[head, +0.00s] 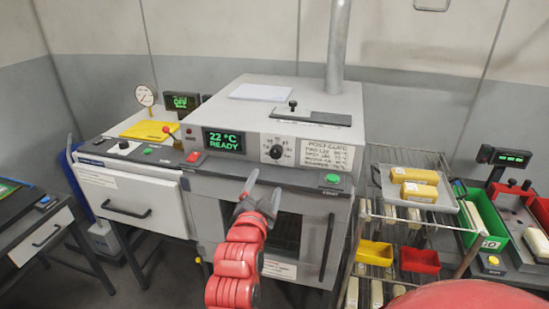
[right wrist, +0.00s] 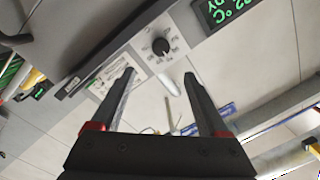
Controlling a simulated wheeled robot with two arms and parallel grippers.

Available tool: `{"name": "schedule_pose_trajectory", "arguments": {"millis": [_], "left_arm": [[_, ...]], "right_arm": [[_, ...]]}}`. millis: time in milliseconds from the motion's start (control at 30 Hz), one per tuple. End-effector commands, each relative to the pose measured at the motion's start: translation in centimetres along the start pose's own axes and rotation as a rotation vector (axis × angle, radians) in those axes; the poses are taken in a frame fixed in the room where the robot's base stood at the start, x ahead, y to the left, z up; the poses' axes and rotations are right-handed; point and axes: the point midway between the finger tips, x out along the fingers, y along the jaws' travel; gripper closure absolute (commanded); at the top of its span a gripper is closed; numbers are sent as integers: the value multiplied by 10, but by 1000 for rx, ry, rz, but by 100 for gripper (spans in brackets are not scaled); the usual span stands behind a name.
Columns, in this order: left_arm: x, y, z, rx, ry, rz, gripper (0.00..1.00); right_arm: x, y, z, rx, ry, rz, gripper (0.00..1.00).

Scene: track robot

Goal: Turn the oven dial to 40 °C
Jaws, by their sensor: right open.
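The oven (head: 305,104) is a grey box with a control panel on its front. Its dial (head: 276,152) is a black knob on a pale marked plate; it also shows in the right wrist view (right wrist: 160,46), tilted. The green display (head: 225,141) reads "22 °C READY". My right gripper (head: 263,192) is open and empty, below and a little left of the dial in the head view. In the right wrist view the dial lies beyond the open fingertips (right wrist: 158,78), apart from them. The small scale markings are too blurred to read. My left gripper is not in view.
A printed card (head: 326,153) sits right of the dial, with a green button (head: 332,179) below. A red button (head: 194,157) is at the panel's left. A wire rack (head: 370,210) with a tray (head: 447,193) and bins stands right. A drawer unit (head: 115,190) stands left.

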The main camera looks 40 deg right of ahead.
Motion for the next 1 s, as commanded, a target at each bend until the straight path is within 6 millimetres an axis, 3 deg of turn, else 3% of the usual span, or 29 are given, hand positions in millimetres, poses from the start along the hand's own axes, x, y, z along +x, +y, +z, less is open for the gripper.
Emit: {"name": "schedule_pose_trajectory", "arguments": {"millis": [33, 500, 700, 1000], "left_arm": [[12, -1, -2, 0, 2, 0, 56], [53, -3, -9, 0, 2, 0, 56], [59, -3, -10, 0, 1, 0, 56], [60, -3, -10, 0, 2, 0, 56]], "right_arm": [[12, -2, -5, -5, 0, 6, 22], [110, -3, -4, -4, -1, 0, 22], [130, -2, -1, -4, -2, -1, 22], [135, -2, 0, -2, -1, -3, 22]]}}
